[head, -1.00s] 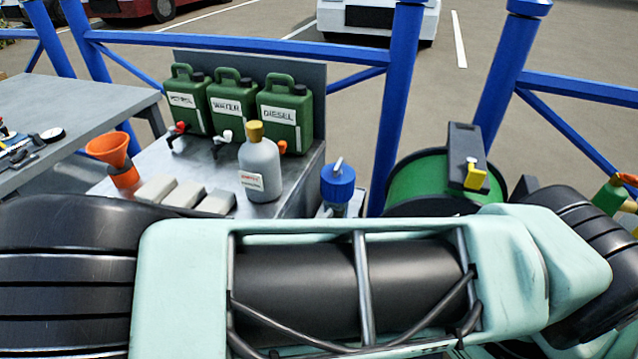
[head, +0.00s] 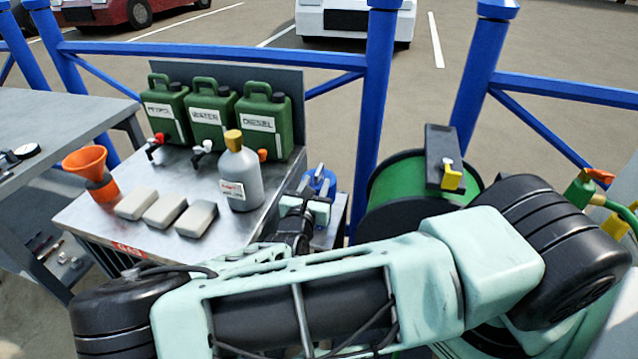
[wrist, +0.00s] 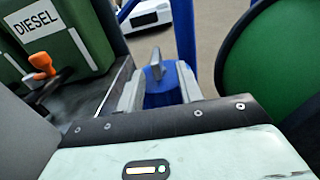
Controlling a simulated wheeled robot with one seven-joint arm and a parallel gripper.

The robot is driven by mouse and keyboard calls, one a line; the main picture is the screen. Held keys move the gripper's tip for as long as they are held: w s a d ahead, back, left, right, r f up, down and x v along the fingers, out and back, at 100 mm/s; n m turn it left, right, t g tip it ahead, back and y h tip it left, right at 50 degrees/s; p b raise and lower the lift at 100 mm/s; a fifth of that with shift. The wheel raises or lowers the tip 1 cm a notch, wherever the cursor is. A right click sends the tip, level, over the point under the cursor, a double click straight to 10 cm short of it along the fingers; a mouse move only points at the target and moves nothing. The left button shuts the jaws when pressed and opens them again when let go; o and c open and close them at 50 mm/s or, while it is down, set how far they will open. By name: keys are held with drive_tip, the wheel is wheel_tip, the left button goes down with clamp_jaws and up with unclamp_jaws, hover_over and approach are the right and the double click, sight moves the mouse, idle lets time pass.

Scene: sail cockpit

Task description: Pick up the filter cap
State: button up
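The filter cap is a blue round cap (head: 327,180) with an upright grey handle, on a stand just right of the steel counter. In the head view my gripper (head: 311,185) is at the cap and partly covers it. The wrist view shows the blue cap (wrist: 162,97) and its grey handle (wrist: 155,64) between the two grey fingers of my gripper (wrist: 161,74). The fingers are apart, one on each side. Whether they touch the cap cannot be told. My wrist housing hides what is below the cap.
A grey bottle with a yellow cap (head: 240,180) stands close left of my gripper. Green jerrycans (head: 265,120) with taps stand behind it. A green hose reel (head: 400,185) is close on the right. A blue post (head: 373,110) rises behind. An orange funnel (head: 86,160) is farther left.

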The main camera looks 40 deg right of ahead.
sight(319, 172)
drive_tip(key=shift+p+x, duration=0.4)
drive_tip(key=shift+x, duration=2.4)
drive_tip(key=shift+w+a+r, duration=0.15)
drive_tip(key=shift+w, duration=0.05)
clamp_jaws()
